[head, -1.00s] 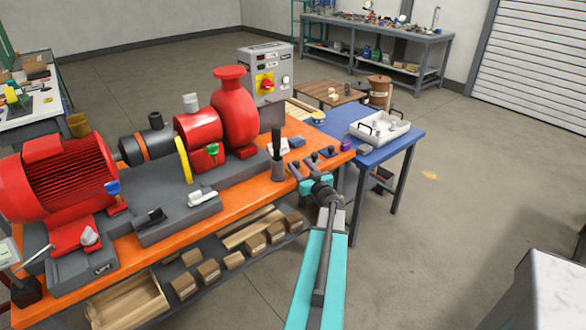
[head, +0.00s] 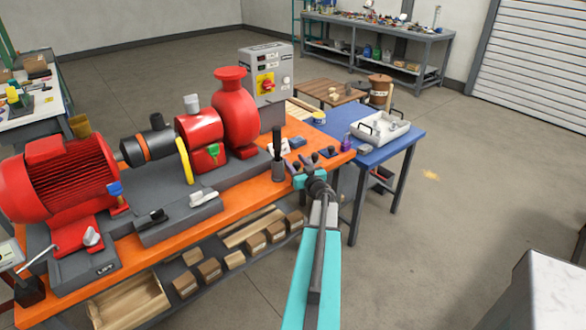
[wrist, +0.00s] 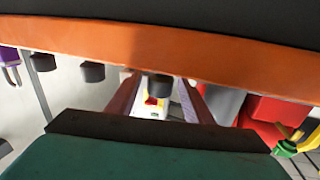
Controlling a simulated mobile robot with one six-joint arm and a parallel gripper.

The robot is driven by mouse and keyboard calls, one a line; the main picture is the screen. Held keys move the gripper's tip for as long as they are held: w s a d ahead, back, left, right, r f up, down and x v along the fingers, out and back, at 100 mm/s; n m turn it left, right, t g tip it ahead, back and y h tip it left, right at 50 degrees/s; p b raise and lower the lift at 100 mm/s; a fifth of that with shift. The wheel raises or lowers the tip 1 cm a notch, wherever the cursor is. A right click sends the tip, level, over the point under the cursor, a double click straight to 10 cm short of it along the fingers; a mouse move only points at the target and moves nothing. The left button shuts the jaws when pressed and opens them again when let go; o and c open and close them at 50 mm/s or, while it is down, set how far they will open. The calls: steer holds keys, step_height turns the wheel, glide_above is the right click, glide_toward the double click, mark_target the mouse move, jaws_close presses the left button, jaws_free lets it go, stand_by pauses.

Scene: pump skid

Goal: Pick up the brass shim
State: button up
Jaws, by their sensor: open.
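I cannot make out the brass shim in either view; it may be hidden or too small to tell. My gripper (head: 299,167) is at the front edge of the orange bench (head: 245,196), near its right end, beside a dark upright cylinder. In the wrist view my gripper (wrist: 157,82) shows two pinkish fingers spread apart, with nothing visible held. That view appears upside down, with the orange bench edge (wrist: 200,45) across the top. A black knob (wrist: 160,86) shows between the fingers in the picture; whether it lies between them in depth, I cannot tell.
A dark cylinder holder (head: 278,170) stands left of my gripper. Black knobs (head: 331,152) and a purple item (head: 346,144) are to the right. The red pump (head: 235,115) and grey control box (head: 266,75) stand behind.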

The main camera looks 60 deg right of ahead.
steer(key=shift+x, duration=1.3)
jaws_close()
steer(key=shift+r, duration=0.15)
steer(key=shift+r, duration=0.9)
steer(key=shift+s+a+r, duration=0.15)
steer(key=shift+r, duration=0.25)
steer(key=shift+s+a+r, duration=0.15)
steer(key=shift+s+r, duration=0.05)
steer(key=shift+r, duration=0.15)
steer(key=r+b+v, duration=0.1)
steer(key=b+v, duration=0.1)
steer(key=v, duration=1.3)
steer(key=shift+a+r, duration=0.2)
steer(key=shift+a, duration=0.15)
steer(key=shift+w, duration=0.15)
